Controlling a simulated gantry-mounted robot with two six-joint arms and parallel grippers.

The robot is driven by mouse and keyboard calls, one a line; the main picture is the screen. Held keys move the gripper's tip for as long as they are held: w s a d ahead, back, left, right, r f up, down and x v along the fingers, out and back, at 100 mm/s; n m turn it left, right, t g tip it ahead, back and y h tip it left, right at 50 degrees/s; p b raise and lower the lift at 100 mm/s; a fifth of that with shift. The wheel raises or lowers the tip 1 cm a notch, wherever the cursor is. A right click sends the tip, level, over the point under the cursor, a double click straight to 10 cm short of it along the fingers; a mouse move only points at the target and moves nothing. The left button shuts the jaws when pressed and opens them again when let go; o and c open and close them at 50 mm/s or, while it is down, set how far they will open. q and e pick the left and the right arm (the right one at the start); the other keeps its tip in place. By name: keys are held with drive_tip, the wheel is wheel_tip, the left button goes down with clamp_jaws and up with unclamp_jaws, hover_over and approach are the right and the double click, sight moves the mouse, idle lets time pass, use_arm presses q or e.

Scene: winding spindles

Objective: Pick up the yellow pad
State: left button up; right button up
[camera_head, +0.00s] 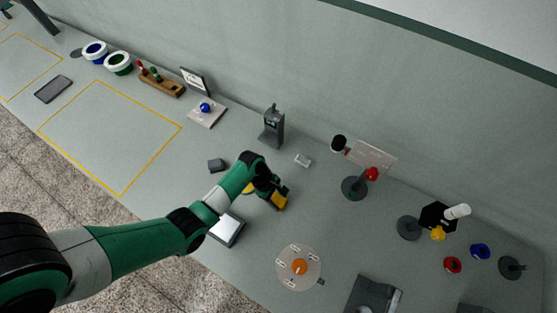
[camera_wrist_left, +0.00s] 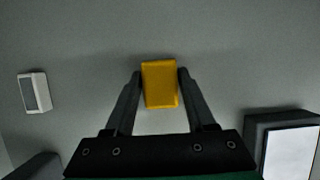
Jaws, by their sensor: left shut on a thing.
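The yellow pad (camera_wrist_left: 160,84) is a small block between the two dark fingers of my left gripper (camera_wrist_left: 160,88) in the left wrist view. The fingers touch it on both sides and are shut on it. In the head view the pad (camera_head: 279,202) shows at the tip of my left gripper (camera_head: 276,198), over the middle of the grey table. I cannot tell whether the pad rests on the table or hangs just above it. My right gripper is not in view.
A grey box with a pale top (camera_head: 227,229) stands close by, below my left wrist. A small white device (camera_head: 303,160) and a dark upright device (camera_head: 272,126) stand behind. A round dial plate (camera_head: 299,267) with an orange centre lies in front. Stands (camera_head: 354,188) are to the right.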

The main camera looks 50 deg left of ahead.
sight(283, 205)
use_arm(q)
drive_tip(key=shift+c, duration=1)
clamp_jaws()
drive_tip(key=shift+r, duration=0.25)
drive_tip(key=r+p, duration=0.2)
drive_tip(key=r, duration=0.2)
drive_tip(key=shift+s+d+r+p, duration=0.2)
drive_tip(key=shift+s+d+p, duration=0.1)
drive_tip(key=shift+d+p, duration=0.1)
drive_tip(key=s+d+r+p, duration=0.4)
drive_tip(key=s+d+r, duration=0.4)
drive_tip(key=s+d, duration=0.1)
drive_tip(key=shift+s, duration=0.25)
drive_tip(key=o, duration=0.8)
unclamp_jaws()
drive_tip(key=c, duration=0.6)
